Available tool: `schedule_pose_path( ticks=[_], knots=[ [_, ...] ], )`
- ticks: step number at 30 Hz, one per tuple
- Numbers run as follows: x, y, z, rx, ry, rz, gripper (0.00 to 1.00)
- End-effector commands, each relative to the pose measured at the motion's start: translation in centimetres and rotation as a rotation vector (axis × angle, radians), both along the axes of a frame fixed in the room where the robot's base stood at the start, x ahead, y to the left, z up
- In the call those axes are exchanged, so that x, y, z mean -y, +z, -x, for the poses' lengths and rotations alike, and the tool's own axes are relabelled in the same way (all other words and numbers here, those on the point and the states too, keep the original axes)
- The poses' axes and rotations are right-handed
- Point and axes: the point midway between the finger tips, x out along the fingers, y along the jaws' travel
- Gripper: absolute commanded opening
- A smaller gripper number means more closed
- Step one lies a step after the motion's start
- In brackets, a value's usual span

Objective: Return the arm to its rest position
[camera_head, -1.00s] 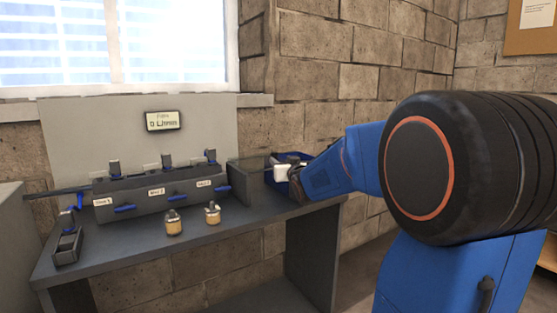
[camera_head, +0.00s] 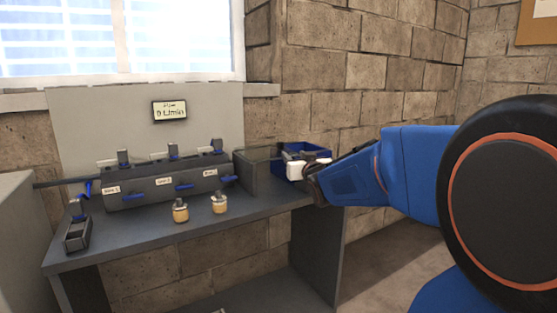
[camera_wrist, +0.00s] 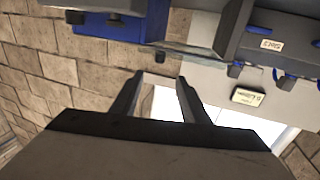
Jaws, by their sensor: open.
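My arm reaches in from the right in the head view, and my gripper (camera_head: 293,168) is at its end, in front of the blue bin (camera_head: 318,152) at the right end of the bench. In the wrist view the two dark fingers of my gripper (camera_wrist: 157,77) stand apart, with nothing between them. The picture there is upside down, and the blue bin (camera_wrist: 110,27) shows at the top, apart from the fingers. In the head view the fingertips are too small to make out.
The grey bench (camera_head: 140,232) carries a manifold (camera_head: 165,186) with several blue-handled valves, two brass-coloured fittings (camera_head: 180,212), and a small grey holder (camera_head: 77,232) at left. A flow display (camera_head: 169,111) hangs behind. A block wall (camera_head: 370,75) closes the back; floor right of the bench looks clear.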

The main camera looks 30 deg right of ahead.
Motion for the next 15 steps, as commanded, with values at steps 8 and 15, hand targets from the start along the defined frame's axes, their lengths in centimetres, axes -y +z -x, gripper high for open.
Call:
schedule_pose_path(
  ticks=[8, 15],
  knots=[
    [-0.4, -0.2, 0.3, -0.015, -0.002, -0.003, 0.41],
    [-4.0, -4.0, 4.7, -0.213, -0.019, -0.038, 0.41]
  ],
)
